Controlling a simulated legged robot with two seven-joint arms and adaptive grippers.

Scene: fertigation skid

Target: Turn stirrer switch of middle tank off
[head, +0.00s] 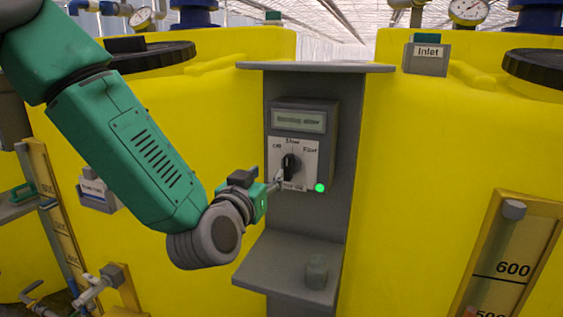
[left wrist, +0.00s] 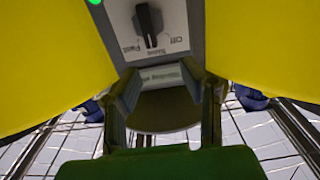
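The stirrer switch (head: 291,163) is a black rotary knob on a pale plate marked Off at left, Slow at top and Fast at right. It stands upright, its pointer toward Slow. In the left wrist view the knob (left wrist: 149,22) appears upside down, its white mark toward the Slow label. My left gripper (head: 277,184) is just left of and below the knob in the head view. In the left wrist view its two fingers (left wrist: 161,88) are spread with nothing between them. The knob lies beyond the fingertips; contact is not clear. My right gripper is not in view.
A green lamp (head: 319,188) glows at the plate's lower right. The grey switch box (head: 304,119) sits on a post under a flat hood (head: 315,67), with a shelf (head: 290,262) below. Yellow tanks (head: 420,190) flank it.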

